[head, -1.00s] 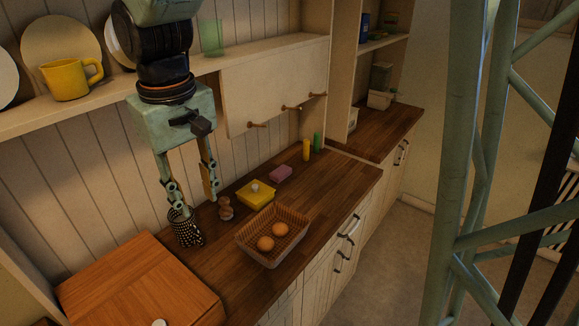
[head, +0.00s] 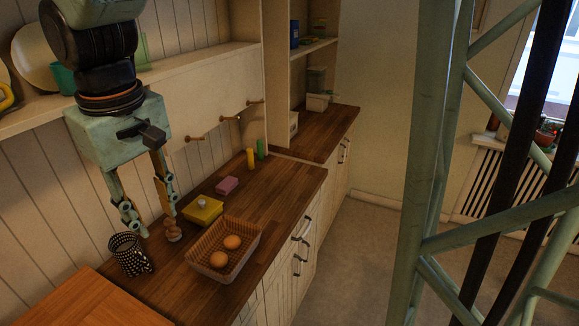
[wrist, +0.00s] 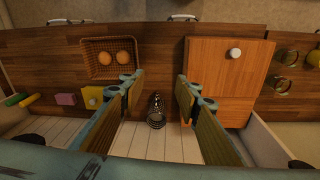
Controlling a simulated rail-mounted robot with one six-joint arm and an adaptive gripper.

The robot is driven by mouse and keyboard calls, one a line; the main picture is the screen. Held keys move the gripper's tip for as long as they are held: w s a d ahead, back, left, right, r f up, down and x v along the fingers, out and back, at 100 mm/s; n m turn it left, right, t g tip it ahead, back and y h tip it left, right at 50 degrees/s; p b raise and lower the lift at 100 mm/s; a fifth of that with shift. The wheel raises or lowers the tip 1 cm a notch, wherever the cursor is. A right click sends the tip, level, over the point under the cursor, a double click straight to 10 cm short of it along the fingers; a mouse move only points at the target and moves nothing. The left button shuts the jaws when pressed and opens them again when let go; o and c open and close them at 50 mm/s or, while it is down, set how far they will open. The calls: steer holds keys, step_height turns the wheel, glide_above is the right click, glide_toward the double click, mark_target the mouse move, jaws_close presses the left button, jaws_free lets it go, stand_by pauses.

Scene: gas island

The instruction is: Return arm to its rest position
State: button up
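My gripper (head: 152,217) hangs pointing down above the counter in the head view, near the wall. In the wrist view my gripper (wrist: 159,82) has its two fingers wide apart with nothing between the pads. A black-and-white patterned mug (head: 130,255) stands on the counter just below and left of the fingers. In the wrist view the mug (wrist: 156,112) shows in the gap between the fingers, but lower down on the counter.
A basket (head: 232,270) with two eggs, a yellow butter dish (head: 203,211), a pink sponge (head: 227,185) and yellow and green bottles stand on the wooden counter (head: 280,203). A wooden box (head: 85,300) is at left. A shelf and wall pegs are close behind the arm.

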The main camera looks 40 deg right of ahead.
steer(key=shift+r, duration=0.1)
steer(key=s+d+m+t+b, duration=0.1)
steer(key=s+d, duration=0.3)
steer(key=s, duration=0.4)
steer(key=s+d+r+m+t+b, duration=0.1)
steer(key=s+d+b, duration=0.2)
steer(key=s, duration=0.5)
steer(key=s+d+m+b, duration=0.1)
steer(key=s+d, duration=0.3)
steer(key=s, duration=0.4)
steer(key=shift+s+d+r+t+b, duration=0.15)
steer(key=shift+d+r+t+b, duration=0.05)
steer(key=shift+d+t+b, duration=0.25)
